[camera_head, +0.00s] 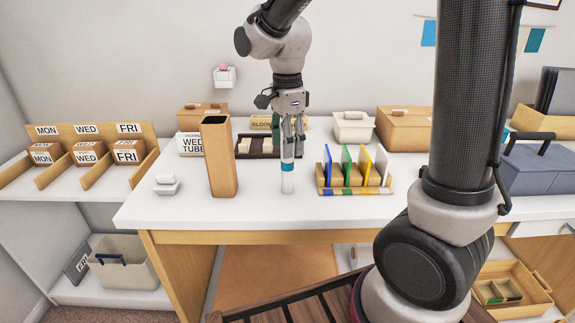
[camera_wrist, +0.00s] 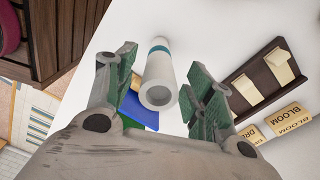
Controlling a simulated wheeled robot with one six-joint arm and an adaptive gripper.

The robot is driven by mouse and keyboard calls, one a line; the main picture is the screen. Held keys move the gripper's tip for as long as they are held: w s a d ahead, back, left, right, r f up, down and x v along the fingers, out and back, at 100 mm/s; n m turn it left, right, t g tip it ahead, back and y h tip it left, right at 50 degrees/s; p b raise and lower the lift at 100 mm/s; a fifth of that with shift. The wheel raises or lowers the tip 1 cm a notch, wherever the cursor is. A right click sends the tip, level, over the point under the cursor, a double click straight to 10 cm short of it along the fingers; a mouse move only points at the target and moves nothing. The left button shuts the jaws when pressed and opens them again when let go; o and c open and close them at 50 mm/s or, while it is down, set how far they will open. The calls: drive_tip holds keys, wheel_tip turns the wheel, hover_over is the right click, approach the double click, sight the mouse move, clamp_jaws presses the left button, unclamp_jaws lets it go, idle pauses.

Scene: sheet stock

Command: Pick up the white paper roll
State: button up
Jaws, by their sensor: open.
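The white paper roll (camera_head: 287,180) stands upright on the white table, with a teal band around it. In the wrist view the roll (camera_wrist: 157,66) shows its hollow top end between my two fingers. My gripper (camera_head: 292,140) is open and points down over the roll, its fingers reaching about its upper end in the head view. In the wrist view my gripper (camera_wrist: 161,92) has a finger on each side of the roll, with gaps visible on both sides. The fingers hide part of the roll's top in the head view.
A tall brown box (camera_head: 221,165) stands left of the roll. A wooden rack (camera_head: 352,190) with coloured panels is close on the right. Behind is a dark tray (camera_head: 243,147) with pale blocks. The table's front edge is bare before the roll.

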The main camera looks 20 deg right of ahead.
sight(287, 164)
wheel_tip(287, 164, down, 4)
drive_tip(key=shift+r, duration=0.1)
drive_tip(key=shift+c, duration=0.2)
drive_tip(key=c, duration=1.1)
drive_tip(key=shift+o, duration=0.2)
